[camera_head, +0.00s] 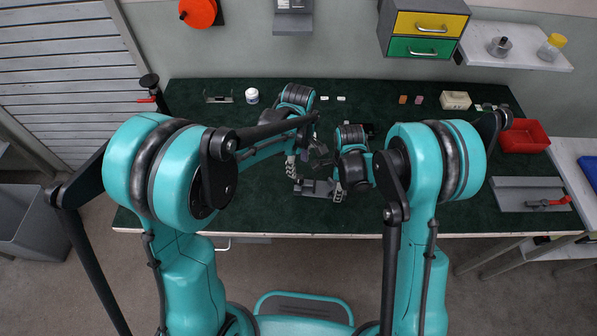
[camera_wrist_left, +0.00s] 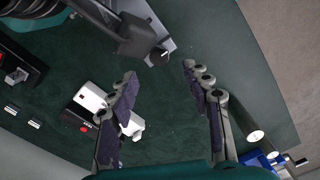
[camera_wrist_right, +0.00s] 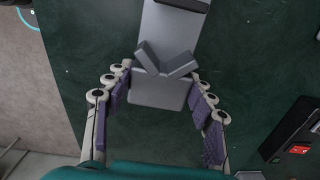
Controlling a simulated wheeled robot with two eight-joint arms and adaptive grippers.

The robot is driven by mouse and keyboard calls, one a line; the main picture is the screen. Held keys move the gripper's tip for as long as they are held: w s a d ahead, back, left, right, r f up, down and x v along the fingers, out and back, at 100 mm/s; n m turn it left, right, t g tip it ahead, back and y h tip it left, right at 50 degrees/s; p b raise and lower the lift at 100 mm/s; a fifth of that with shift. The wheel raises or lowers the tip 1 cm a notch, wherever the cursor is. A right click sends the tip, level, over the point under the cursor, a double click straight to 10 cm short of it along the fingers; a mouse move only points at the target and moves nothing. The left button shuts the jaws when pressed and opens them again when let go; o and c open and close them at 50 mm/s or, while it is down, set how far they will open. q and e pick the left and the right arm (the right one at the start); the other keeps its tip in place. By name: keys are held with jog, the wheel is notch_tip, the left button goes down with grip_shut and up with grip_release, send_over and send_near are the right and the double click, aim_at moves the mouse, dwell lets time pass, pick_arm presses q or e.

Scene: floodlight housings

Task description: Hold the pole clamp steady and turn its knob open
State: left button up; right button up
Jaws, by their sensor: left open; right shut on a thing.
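The pole clamp (camera_head: 318,187) is a grey block low on the green bench mat, between my two grippers. In the right wrist view, the clamp (camera_wrist_right: 160,90) shows a flat plate and a V-shaped pair of jaws. My right gripper (camera_wrist_right: 157,80) has its fingers on either side of the plate and is shut on the clamp. In the left wrist view a dark round knob (camera_wrist_left: 159,57) sits at the end of the clamp's dark body (camera_wrist_left: 138,40). My left gripper (camera_wrist_left: 160,73) is open and empty, its fingertips just short of the knob. The knob is unclear in the head view.
A white jar (camera_head: 252,96) and several small blocks line the back of the bench. A red bin (camera_head: 523,137) and a grey tray (camera_head: 515,195) with a red-handled tool (camera_head: 548,202) lie at the right. The mat's front left is clear.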

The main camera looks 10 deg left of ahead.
pick_arm(q)
notch_tip(320, 180, up, 4)
jog(key=shift+r, duration=0.15)
dwell(0.3)
pick_arm(e)
jog(key=o, duration=1.3)
